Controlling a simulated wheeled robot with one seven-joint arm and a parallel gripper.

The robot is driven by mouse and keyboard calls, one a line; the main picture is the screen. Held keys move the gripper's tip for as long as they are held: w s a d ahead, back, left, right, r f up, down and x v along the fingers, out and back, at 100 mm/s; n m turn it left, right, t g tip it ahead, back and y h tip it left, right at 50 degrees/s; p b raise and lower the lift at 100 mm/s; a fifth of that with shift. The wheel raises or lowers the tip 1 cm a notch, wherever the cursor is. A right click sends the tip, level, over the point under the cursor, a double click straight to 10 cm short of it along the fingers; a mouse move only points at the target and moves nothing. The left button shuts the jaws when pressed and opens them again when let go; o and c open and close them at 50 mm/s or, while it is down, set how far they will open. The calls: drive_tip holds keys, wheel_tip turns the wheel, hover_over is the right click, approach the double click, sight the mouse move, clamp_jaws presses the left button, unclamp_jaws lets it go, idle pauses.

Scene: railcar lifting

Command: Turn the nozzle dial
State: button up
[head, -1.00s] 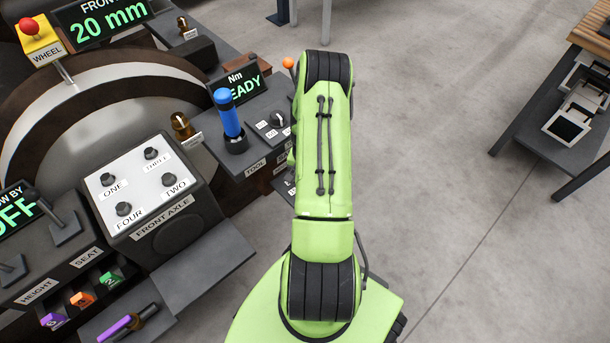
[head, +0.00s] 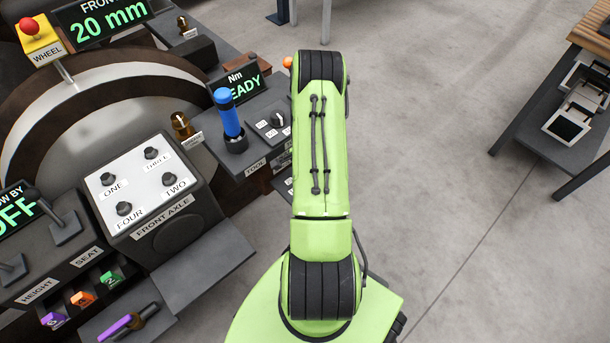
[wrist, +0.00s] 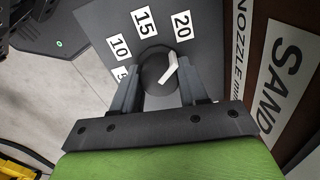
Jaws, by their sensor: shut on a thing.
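The nozzle dial (wrist: 153,66) is a round dark knob with a white pointer, set on a dark plate in the wrist view. Number labels 5, 10, 15 and 20 curve around its far side. My gripper (wrist: 158,78) is shut on the dial, one finger on each side. In the head view my green arm hides the gripper and the dial.
NOZZLE mm and SAND (wrist: 280,89) labels lie right of the dial. In the head view, a blue-handled tool (head: 229,115) and a small selector knob (head: 278,119) stand left of my arm, with an orange ball (head: 287,62) beside it. Open floor lies to the right.

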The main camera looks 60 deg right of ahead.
idle(0.5)
drive_tip(key=o, duration=1.1)
drive_tip(key=shift+c, duration=0.2)
wheel_tip(320, 180, up, 16)
drive_tip(key=p, duration=0.5)
drive_tip(key=shift+f, duration=0.15)
